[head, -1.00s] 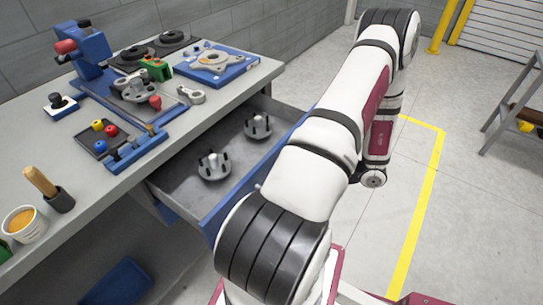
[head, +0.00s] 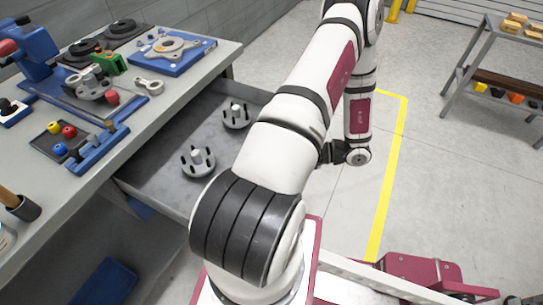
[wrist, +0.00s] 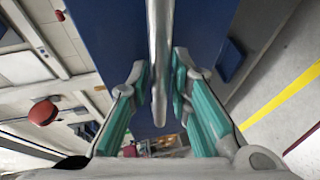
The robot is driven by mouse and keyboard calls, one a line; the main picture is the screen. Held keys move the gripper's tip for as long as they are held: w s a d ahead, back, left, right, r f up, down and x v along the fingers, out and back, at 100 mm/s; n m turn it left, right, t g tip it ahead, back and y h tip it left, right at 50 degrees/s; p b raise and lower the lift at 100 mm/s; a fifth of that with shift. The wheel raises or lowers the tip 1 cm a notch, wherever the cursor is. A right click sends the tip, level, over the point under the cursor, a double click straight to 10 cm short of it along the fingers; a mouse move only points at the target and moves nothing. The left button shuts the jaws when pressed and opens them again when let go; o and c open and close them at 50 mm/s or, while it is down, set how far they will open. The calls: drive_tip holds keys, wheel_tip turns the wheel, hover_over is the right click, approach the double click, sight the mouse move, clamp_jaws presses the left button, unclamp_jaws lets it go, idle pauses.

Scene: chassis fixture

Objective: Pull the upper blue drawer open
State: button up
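The upper blue drawer stands well out from the workbench; its grey interior (head: 160,165) shows in the head view. Two grey round parts with dark pegs, a nearer one (head: 198,161) and a farther one (head: 236,116), stand upright in it. My arm hides the drawer's front there, and my fingers are also hidden. In the wrist view, the blue drawer front (wrist: 205,25) fills the upper middle. A grey bar handle (wrist: 159,40) runs between the teal pads of my gripper (wrist: 161,75).
The workbench top (head: 165,100) holds a blue vise, a blue fixture plate (head: 170,55) and small coloured parts. A blue bin (head: 105,282) lies low at left. Open floor with a yellow line (head: 388,170) is at right, with a shelf rack (head: 500,80) beyond.

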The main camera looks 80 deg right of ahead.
drive_tip(key=v, duration=1.2)
idle(0.6)
